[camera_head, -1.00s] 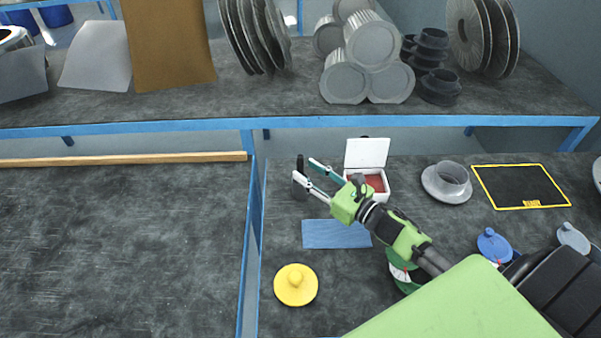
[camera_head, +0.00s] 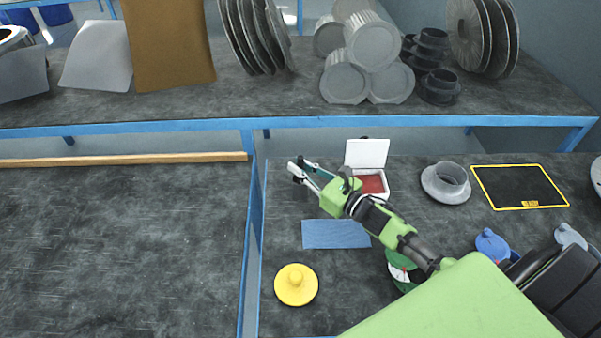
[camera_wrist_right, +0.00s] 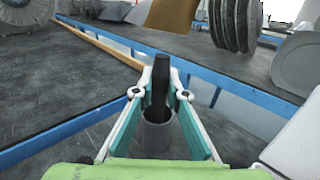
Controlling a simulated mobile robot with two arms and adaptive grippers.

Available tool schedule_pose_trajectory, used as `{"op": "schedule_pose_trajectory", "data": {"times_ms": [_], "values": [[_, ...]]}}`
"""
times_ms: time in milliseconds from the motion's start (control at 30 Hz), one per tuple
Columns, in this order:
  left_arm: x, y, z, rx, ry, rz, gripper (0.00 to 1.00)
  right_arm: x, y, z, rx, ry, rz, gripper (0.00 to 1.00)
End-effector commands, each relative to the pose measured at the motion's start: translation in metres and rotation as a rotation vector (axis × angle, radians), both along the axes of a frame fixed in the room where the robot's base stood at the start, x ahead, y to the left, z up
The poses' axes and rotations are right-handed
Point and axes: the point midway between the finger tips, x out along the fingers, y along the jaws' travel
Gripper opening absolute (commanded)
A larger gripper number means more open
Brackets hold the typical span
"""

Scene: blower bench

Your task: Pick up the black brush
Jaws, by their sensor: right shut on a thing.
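The black brush (camera_wrist_right: 160,76) stands upright between my right gripper's fingertips in the right wrist view. My right gripper (camera_head: 302,168) is shut on it, with one finger on each side. The gripper also shows close up in the right wrist view (camera_wrist_right: 159,94). A grey cylindrical cup (camera_wrist_right: 155,138) shows just below the brush; I cannot tell whether the brush's lower end is still inside it. My left gripper is not in view.
An open white box (camera_head: 367,153) with red contents stands right of the gripper. A blue cloth (camera_head: 336,234) and a yellow knobbed lid (camera_head: 296,285) lie nearer. A grey flanged part (camera_head: 447,183) and a yellow-edged black mat (camera_head: 520,187) lie right. A blue frame (camera_head: 247,230) borders the left.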

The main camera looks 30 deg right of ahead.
Motion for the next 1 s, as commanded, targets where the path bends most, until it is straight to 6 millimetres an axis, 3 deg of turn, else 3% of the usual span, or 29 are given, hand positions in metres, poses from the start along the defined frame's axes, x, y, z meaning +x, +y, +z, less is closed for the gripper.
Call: {"op": "schedule_pose_trajectory", "data": {"times_ms": [167, 600, 1000], "values": [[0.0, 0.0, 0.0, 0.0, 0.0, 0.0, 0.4, 0.0, 0.0, 0.011, -0.003, -0.002, 0.001, 0.0], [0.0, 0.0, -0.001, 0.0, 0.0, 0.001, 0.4, 0.0, 0.0, 0.089, -0.004, -0.003, 0.003, 0.0], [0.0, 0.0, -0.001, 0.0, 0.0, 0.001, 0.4, 0.0, 0.0, 0.1, 0.0, 0.0, 0.0, 0.0]]}}
